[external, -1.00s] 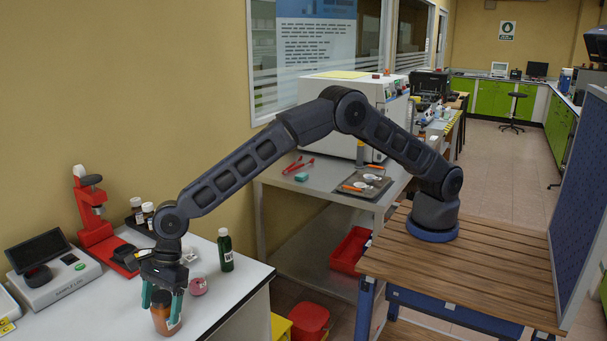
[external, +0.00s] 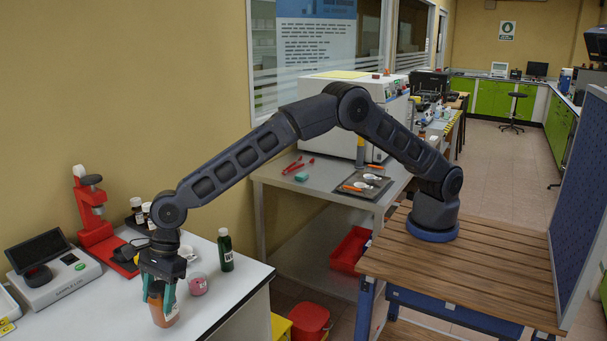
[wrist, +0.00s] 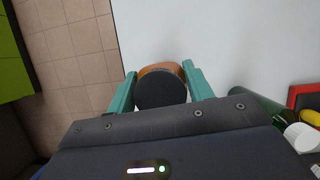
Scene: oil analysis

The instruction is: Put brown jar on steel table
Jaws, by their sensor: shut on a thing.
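The brown jar (external: 160,309) is at the front of the white bench, between the teal fingers of my gripper (external: 161,297). It leans slightly, and I cannot tell whether its base touches the bench. In the wrist view the jar's dark lid (wrist: 160,90) and a brown edge (wrist: 163,68) show between the fingers of my gripper (wrist: 158,80), which is shut on it. The steel table (external: 330,178) stands behind and to the right, against the wall, with a clear grey strip at its front.
On the steel table are a dark tray (external: 364,187), red tongs (external: 298,165), a teal block (external: 301,176) and a large white machine (external: 335,110). Near my gripper stand a green bottle (external: 225,250) and a pink jar (external: 197,284). A red press (external: 98,220) stands farther left.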

